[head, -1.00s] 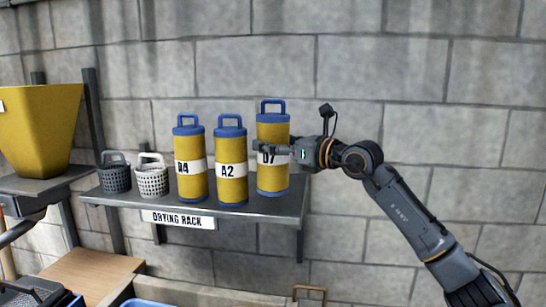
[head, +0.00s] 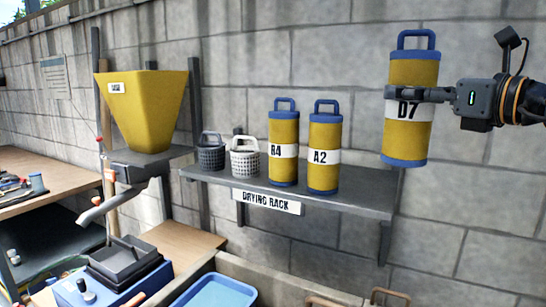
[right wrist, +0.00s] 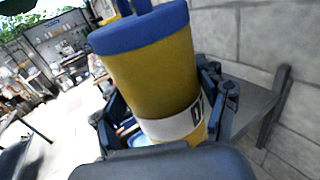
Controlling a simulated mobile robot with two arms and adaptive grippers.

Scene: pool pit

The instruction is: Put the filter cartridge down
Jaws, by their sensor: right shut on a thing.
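My right gripper (head: 420,95) is shut around the filter cartridge D7 (head: 408,135), a yellow cylinder with blue ends, a blue top handle and a white label band. It is held nearly upright in the air, at the right end of the drying rack shelf (head: 360,197) and nearer to me. In the right wrist view the cartridge (right wrist: 155,75) fills the middle between the fingers (right wrist: 165,125). Cartridges R4 (head: 284,130) and A2 (head: 323,135) stand upright on the shelf. My left gripper is not in view.
A grey basket (head: 211,156) and a white basket (head: 244,162) stand on the shelf's left part. The shelf right of A2 is bare. A yellow hopper (head: 150,105) stands further left. Below are a blue tray (head: 215,290) and a wooden bench (head: 185,245).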

